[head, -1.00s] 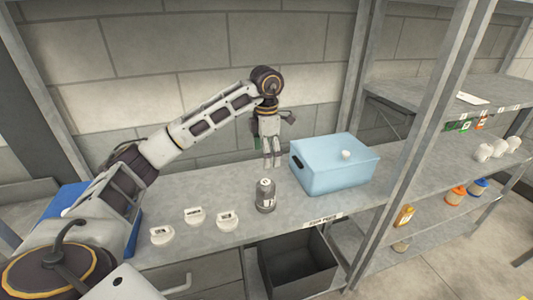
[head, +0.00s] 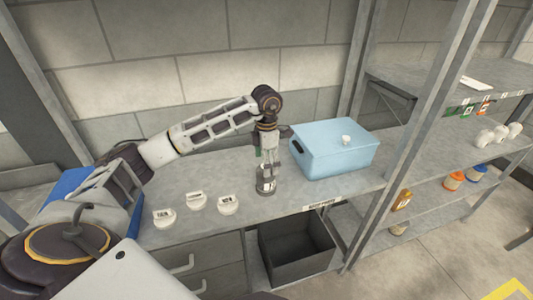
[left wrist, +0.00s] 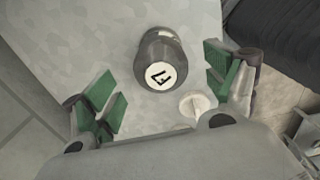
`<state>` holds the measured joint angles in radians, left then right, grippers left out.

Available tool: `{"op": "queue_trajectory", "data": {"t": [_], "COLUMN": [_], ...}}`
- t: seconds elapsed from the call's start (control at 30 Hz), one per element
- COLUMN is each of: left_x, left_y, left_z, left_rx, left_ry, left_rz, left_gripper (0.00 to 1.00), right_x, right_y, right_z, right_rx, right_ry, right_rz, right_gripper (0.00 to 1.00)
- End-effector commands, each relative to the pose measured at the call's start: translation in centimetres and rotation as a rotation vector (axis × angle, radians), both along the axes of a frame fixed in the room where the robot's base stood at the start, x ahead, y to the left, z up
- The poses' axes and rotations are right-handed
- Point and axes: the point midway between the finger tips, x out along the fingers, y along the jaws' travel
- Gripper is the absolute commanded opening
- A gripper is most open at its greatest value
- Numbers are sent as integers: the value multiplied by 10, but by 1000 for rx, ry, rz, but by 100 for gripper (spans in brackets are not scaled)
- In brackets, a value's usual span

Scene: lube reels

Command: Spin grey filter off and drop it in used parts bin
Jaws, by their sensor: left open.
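The grey filter (head: 266,184) stands upright on the shelf top, a dark cylinder with a pale label. In the left wrist view its round top (left wrist: 162,74) shows a white disc with a black mark. My left gripper (head: 268,160) points down just above the filter. Its fingers are open, with green pads on either side of the filter in the left wrist view (left wrist: 166,90); I see no grip on it. The used parts bin (head: 290,262) is a dark open box below the shelf top, under a label (head: 321,205). My right gripper is not in view.
A blue box (head: 330,160) with a white knob stands right of the filter. Three white caps (head: 196,201) lie to its left. A metal post (head: 400,150) rises to the right, beside shelves with small jars (head: 455,180). Drawers (head: 200,262) sit left of the bin.

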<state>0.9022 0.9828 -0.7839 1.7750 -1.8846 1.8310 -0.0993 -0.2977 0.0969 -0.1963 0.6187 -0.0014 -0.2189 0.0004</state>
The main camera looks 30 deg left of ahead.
Motion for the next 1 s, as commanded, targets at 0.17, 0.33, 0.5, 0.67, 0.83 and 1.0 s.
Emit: {"op": "queue_trajectory", "data": {"t": [0.17,0.33,0.5,0.67,0.83,1.0], "left_x": [-1,0,0,0,0,0], "left_y": [0,0,0,0,0,0], "left_z": [-21,-33,-38,-38,-38,-38], "left_rx": [0,1,-1,-1,-1,-1], "left_ry": [3,2,1,1,1,1], "left_rz": [1,1,0,0,0,0], "left_gripper": [86,86,86,86,77,55], "right_x": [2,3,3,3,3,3], "right_y": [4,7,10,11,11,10], "right_z": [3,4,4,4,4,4], "right_rx": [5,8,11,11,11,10], "right_ry": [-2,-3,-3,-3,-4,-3], "right_rz": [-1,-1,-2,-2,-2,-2], "right_gripper": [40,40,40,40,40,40]}}
